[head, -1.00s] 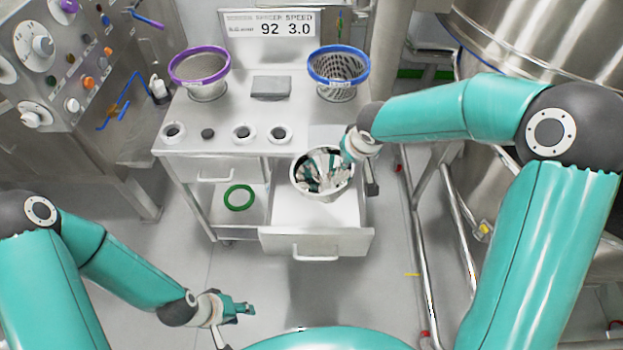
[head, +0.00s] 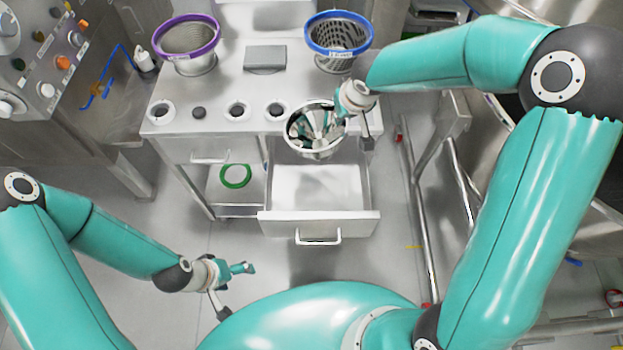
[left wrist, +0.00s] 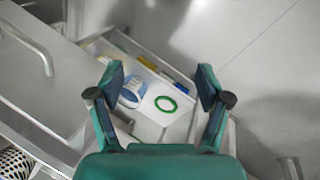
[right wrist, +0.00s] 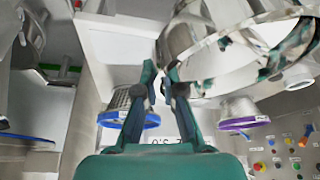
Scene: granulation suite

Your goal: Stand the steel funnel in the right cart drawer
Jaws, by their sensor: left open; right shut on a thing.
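The shiny steel funnel (head: 300,142) is at the back of the open right cart drawer (head: 350,232) in the head view, beside the cart top's front edge. Its wide rim faces up. My right gripper (head: 338,124) is shut on the rim's right side. In the right wrist view the funnel (right wrist: 182,40) fills the upper part, next to the closed fingers (right wrist: 165,82). I cannot tell whether the funnel's lower end touches the drawer. My left gripper (head: 246,268) is open and empty, low in front of the cart; its spread fingers (left wrist: 160,82) show in the left wrist view.
A green ring (head: 235,176) lies on the lower left shelf. The drawer's front floor is clear. Metal tubing stands at right.

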